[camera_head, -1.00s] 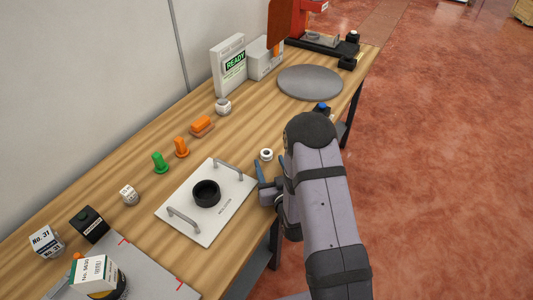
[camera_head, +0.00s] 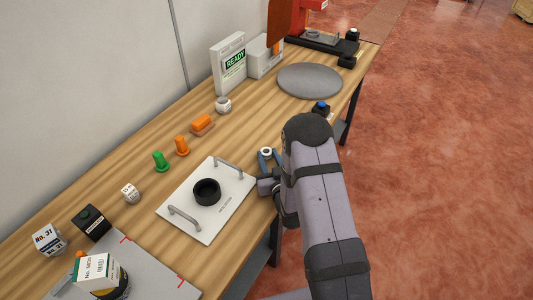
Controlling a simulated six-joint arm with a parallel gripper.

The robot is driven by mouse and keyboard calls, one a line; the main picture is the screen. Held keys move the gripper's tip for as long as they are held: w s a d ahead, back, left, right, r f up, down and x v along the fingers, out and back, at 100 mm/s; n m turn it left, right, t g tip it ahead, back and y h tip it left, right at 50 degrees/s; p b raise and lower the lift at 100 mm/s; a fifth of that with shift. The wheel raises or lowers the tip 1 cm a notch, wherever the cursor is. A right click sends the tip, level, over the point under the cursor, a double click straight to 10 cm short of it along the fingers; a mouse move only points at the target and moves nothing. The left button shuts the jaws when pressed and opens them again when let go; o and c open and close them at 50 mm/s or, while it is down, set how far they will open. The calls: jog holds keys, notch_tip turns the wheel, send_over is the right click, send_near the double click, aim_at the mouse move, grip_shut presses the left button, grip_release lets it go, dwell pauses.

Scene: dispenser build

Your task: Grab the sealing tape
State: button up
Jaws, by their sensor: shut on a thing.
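A small white roll with a dark centre, which looks like the sealing tape (camera_head: 266,152), is at the table's front edge, right of the white plate. My gripper (camera_head: 267,156) has its blue fingers on both sides of the roll and is shut on it. My arm comes in from the lower right and hides the wrist's far side. I cannot tell whether the roll still touches the table.
A white plate (camera_head: 228,202) with two handles and a black ring (camera_head: 207,191) lies just left of my gripper. Orange and green pieces (camera_head: 161,161) stand behind it. A grey round disc (camera_head: 310,81) lies farther back. The wood between the roll and the disc is mostly clear.

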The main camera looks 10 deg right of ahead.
jog(key=shift+r, duration=0.25)
notch_tip(320, 180, up, 10)
jog(key=shift+f+b, duration=0.2)
jog(key=shift+b, duration=0.1)
dwell(0.6)
